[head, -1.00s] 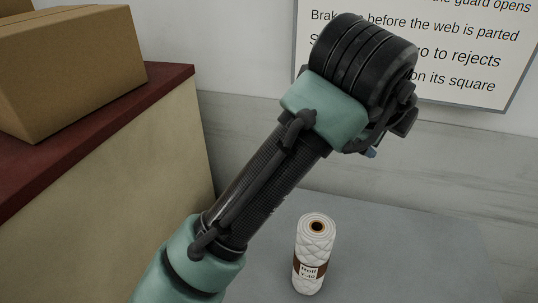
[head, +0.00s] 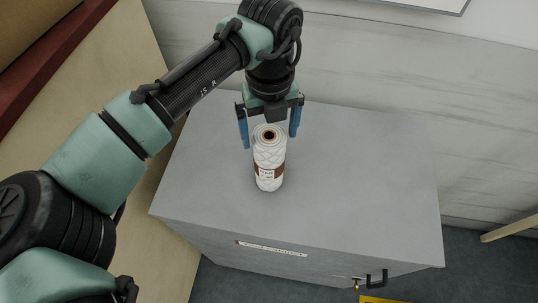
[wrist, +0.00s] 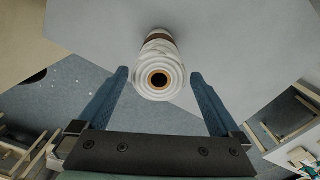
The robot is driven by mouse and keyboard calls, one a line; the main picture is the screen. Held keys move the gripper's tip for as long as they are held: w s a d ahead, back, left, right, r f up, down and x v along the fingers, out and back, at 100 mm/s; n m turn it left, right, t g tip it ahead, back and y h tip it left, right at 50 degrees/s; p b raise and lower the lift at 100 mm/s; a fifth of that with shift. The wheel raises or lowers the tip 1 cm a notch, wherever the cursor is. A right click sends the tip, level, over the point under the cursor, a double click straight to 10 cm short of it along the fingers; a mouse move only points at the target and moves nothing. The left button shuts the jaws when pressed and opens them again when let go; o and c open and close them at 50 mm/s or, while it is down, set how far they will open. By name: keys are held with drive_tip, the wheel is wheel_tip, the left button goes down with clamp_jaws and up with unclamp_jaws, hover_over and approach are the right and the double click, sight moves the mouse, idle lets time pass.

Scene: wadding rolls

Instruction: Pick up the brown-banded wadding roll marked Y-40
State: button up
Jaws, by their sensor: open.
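The wadding roll (head: 268,155) is white and quilted, with a brown band and a small label. It stands upright on the grey cabinet top (head: 350,180); the label's marking is too small to read now, but read Y-40 in the earlier head view. My gripper (head: 269,132) is open above the roll, its blue fingers on either side of the roll's top. In the wrist view the roll (wrist: 158,75) shows its open core end-on, just beyond and between the fingertips (wrist: 160,76). I see gaps on both sides and no contact.
The cabinet top around the roll is bare. A pale wall (head: 400,70) stands behind it. A tan side panel with a dark red top edge (head: 60,50) is at the left. A handle with a key (head: 372,278) is on the cabinet front.

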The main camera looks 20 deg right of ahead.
sight(269, 161)
drive_tip(key=shift+f+p, duration=1.4)
drive_tip(key=shift+f, duration=1.3)
clamp_jaws()
